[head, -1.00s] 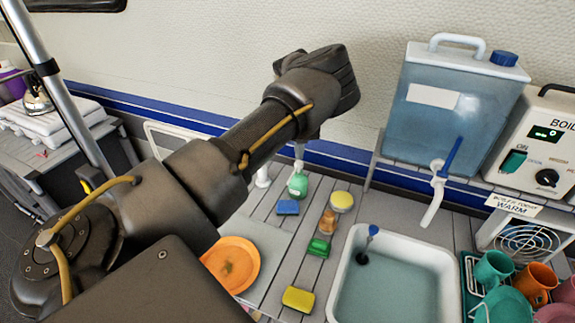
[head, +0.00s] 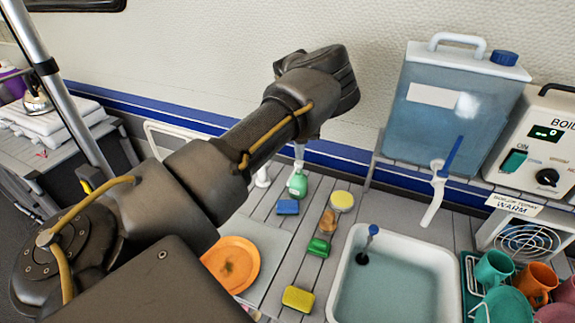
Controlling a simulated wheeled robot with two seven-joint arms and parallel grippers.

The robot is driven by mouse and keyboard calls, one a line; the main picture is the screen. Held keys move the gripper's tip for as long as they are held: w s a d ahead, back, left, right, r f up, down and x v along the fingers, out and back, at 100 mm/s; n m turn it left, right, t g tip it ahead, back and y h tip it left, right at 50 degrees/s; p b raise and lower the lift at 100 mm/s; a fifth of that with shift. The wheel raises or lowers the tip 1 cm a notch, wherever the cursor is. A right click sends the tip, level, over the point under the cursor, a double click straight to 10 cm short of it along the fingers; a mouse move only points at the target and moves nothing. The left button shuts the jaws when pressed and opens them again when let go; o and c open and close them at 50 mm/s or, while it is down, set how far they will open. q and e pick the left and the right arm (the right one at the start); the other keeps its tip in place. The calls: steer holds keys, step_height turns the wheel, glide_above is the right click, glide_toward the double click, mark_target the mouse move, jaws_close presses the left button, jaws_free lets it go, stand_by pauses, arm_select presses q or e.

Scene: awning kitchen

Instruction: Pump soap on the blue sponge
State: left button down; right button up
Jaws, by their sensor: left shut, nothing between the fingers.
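The blue sponge (head: 288,207) lies flat on the grey slatted counter in the middle of the head view. A green soap bottle (head: 297,185) with a pale pump top stands upright just behind it. My left arm reaches in from the left, and its gripper (head: 301,137) points down directly above the bottle's pump. The gripper is shut with nothing between its fingers. It is mostly hidden behind my wrist, and I cannot tell whether it touches the pump. My right gripper is not in view.
Green (head: 318,247) and yellow (head: 298,298) sponges, an orange-brown item (head: 328,221) and a yellow-topped round item (head: 342,201) lie nearby. A water-filled sink (head: 340,300) is to the right, below a water tank (head: 415,135). An orange plate (head: 231,262) is at front left.

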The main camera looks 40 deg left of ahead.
mark_target(299, 163)
arm_select(q)
steer(key=shift+f+b, duration=0.9)
steer(key=shift+f, duration=0.65)
steer(key=shift+s, duration=0.1)
steer(key=shift+r, duration=0.15)
steer(key=shift+r+p, duration=1.05)
steer(key=shift+r, duration=0.35)
steer(key=shift+r, duration=0.15)
step_height(299, 163, up, 6)
steer(key=p, duration=0.4)
